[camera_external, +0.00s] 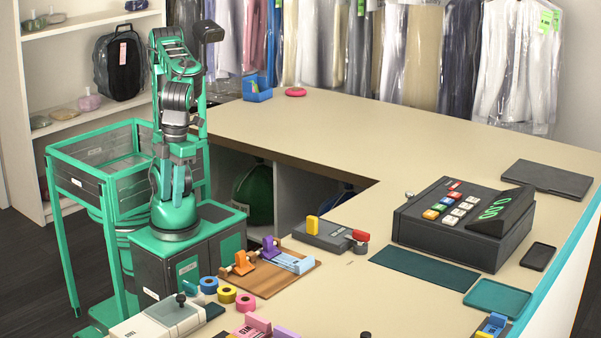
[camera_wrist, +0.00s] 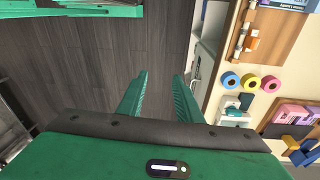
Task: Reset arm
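My arm is folded upright above its green base at the left of the external view. My gripper (camera_external: 173,190) hangs pointing down close in front of the arm's lower part. In the wrist view the two green fingers of my gripper (camera_wrist: 160,75) stand apart with a clear gap. Only dark floor (camera_wrist: 110,40) shows between and beyond them, and nothing is held. The fingertips are small and partly merged with the arm in the external view.
The beige counter (camera_external: 340,115) lies to the right, its edge close to my base. Tape rolls (camera_external: 227,293), a wooden board (camera_external: 270,283) and a cash register (camera_external: 460,222) are on it. A green-framed cart (camera_external: 97,160) stands beside my arm. Bagged garments (camera_external: 410,50) hang behind.

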